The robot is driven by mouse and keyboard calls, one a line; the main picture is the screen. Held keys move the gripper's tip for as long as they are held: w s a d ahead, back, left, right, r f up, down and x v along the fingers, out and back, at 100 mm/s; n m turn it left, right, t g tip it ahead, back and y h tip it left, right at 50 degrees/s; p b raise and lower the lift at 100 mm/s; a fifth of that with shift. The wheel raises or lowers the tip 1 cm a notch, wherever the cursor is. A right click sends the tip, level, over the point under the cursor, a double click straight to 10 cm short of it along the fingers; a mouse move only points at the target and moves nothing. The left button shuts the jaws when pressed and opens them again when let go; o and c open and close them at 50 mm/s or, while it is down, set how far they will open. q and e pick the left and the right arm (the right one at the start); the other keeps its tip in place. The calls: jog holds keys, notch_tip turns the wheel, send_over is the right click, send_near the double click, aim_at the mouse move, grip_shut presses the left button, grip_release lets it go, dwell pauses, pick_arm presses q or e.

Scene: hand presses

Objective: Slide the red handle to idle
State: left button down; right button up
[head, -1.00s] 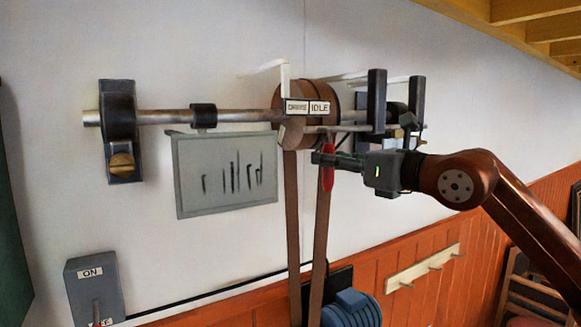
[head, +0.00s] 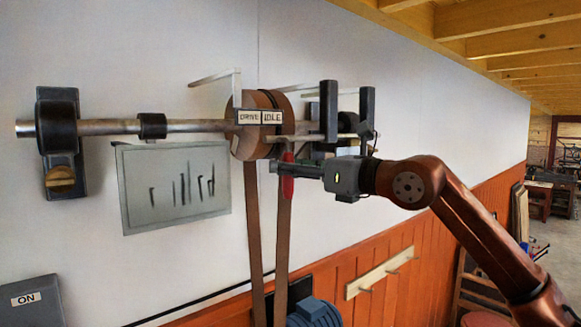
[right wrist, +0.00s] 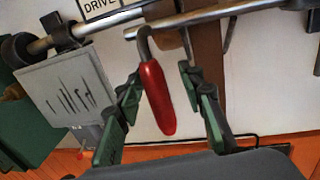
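The red handle (head: 287,178) hangs from a horizontal bar below the DRIVE and IDLE labels (head: 260,117). In the right wrist view the red handle (right wrist: 157,98) hangs between the two green fingers of my right gripper (right wrist: 160,80). Gaps show on both sides of it, so the gripper is open around it. In the head view my right gripper (head: 283,169) reaches the handle from the right. The brown pulley (head: 240,143) sits behind the labels, with a belt (head: 284,235) running down. My left gripper is not in view.
A metal shaft (head: 100,127) runs left from the pulley to a dark wall bearing (head: 57,125). Two dark upright posts (head: 328,110) stand above my right gripper. A grey panel (head: 175,185) hangs below the shaft. A blue motor (head: 315,313) is low in view.

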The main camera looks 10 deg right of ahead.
jog(key=shift+s, duration=0.1)
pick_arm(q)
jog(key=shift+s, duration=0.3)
pick_arm(e)
jog(key=v, duration=1.2)
